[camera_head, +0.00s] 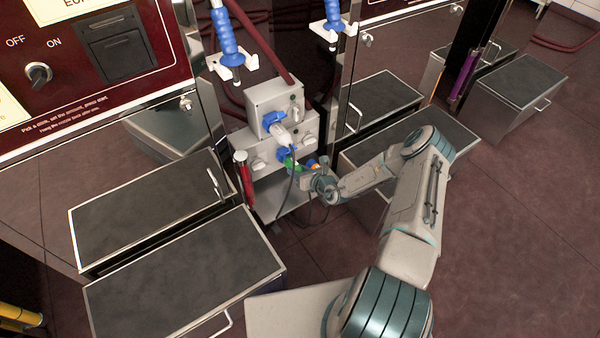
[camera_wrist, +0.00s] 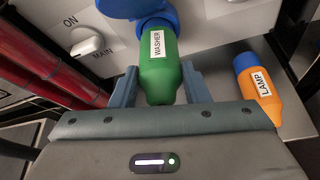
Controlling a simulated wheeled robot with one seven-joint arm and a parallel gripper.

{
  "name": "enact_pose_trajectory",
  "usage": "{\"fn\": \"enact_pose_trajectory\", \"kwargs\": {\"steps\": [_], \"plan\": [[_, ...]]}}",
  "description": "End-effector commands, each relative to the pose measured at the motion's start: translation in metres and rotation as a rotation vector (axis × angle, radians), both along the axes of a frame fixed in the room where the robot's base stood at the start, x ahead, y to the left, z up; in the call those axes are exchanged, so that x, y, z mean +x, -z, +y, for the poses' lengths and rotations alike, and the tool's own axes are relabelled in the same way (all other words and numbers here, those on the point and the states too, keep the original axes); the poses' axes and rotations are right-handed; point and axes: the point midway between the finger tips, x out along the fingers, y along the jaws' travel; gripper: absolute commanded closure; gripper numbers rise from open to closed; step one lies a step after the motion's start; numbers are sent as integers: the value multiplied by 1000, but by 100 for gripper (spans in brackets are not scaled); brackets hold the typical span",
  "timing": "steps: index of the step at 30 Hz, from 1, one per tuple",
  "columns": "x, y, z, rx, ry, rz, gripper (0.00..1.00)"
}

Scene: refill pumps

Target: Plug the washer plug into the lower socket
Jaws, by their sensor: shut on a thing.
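The green plug labelled WASHER (camera_wrist: 158,78) is between the two fingers of my gripper (camera_wrist: 160,70), which is shut on it. Its front end meets the blue lower socket (camera_wrist: 155,24), whose blue lid stands open above it. How deep the plug sits in the socket I cannot tell. In the head view the green plug (camera_head: 290,162) is at the blue lower socket (camera_head: 283,153) on the grey box, with my gripper (camera_head: 300,169) just to its right, partly hidden.
An orange plug labelled LAMP (camera_wrist: 258,90) lies to the right, apart from my fingers. A white MAIN switch (camera_wrist: 88,44) is left of the socket. Above, a whitish plug (camera_head: 284,135) with a hanging dark cable sits at the upper blue socket (camera_head: 272,119).

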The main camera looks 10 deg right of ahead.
Motion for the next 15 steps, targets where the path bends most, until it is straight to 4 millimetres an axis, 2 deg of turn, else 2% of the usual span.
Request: {"fn": "enact_pose_trajectory", "kwargs": {"steps": [10, 11, 13, 15], "plan": [[7, -1, 3, 1, -1, -1, 95], [7, -1, 3, 1, -1, -1, 55], [7, -1, 3, 1, 1, 0, 36], [7, 0, 3, 1, 1, 0, 33]]}}
